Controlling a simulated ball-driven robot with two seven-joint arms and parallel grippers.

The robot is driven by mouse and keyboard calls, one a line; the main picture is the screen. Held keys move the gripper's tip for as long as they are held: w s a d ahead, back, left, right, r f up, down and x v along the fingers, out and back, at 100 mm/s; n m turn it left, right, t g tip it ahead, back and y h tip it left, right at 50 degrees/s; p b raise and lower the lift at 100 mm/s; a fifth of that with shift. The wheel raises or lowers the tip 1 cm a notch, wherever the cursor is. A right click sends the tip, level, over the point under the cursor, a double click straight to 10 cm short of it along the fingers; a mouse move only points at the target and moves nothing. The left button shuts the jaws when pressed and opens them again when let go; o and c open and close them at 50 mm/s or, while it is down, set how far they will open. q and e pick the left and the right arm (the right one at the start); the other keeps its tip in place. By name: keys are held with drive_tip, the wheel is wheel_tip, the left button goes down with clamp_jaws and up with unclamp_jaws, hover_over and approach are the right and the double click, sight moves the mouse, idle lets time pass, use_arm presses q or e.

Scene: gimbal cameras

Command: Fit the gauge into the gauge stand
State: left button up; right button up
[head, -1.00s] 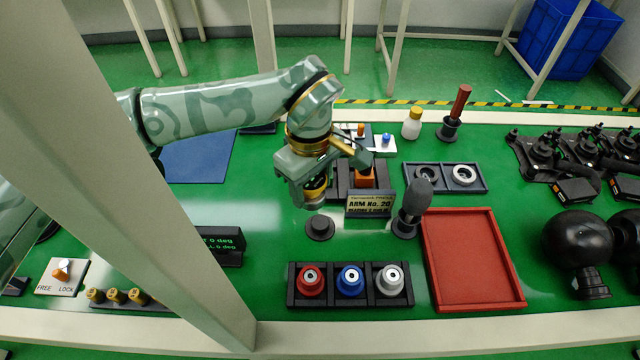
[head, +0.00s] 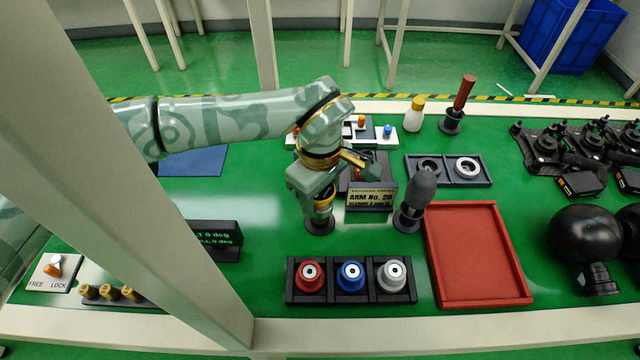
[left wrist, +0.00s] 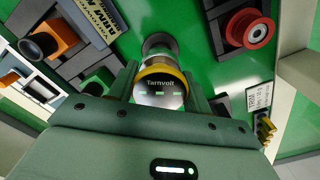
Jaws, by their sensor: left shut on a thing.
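The gauge (left wrist: 160,88) is a short cylinder with a yellow ring and a dark face marked "Tarnvoit". My left gripper (head: 322,194) is shut on it, one finger on each side in the left wrist view. In the head view the gauge (head: 324,203) hangs upright over the gauge stand (head: 319,226), a low black round base on the green table. The stand (left wrist: 158,42) also shows just beyond the gauge in the left wrist view. The gauge's lower end is at the stand, but I cannot tell whether it is seated. My right gripper is not in view.
A name plate (head: 371,197) and a dark-headed upright tool (head: 417,194) stand close to the right. A black rack (head: 350,297) with red, blue and white knobs lies in front. A red tray (head: 475,255) lies farther right. A pale post crosses the left side.

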sight(320, 207)
use_arm(q)
drive_tip(key=shift+f, duration=0.8)
drive_tip(key=shift+r, duration=0.1)
idle(1.2)
drive_tip(key=shift+f+b, duration=0.5)
drive_tip(key=shift+f, duration=0.85)
drive_tip(key=o, duration=1.2)
drive_tip(key=shift+c, duration=0.2)
wheel_tip(320, 207, up, 16)
drive_tip(key=p, duration=0.4)
drive_tip(key=shift+r, duration=0.2)
